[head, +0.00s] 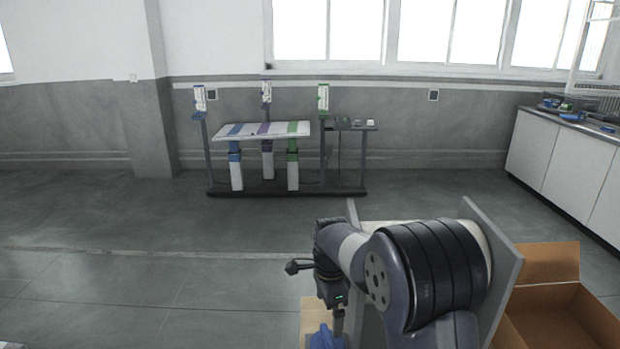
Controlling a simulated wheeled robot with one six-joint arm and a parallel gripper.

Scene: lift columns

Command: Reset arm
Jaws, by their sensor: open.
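My arm fills the lower middle of the head view, bent over with its dark grey joints close to the camera. My gripper (336,318) hangs downward at the lower end of the wrist, partly hidden by my own arm. It is open, and I see nothing held in it. A blue object (321,338) shows beside the gripper at the bottom edge; I cannot tell whether they touch.
An open cardboard box (550,262) stands at the lower right. A stand with blue, purple and green lift columns (293,170) under a striped board (221,133) stands by the far wall. A white counter (560,160) runs along the right. The floor (130,240) at left is clear.

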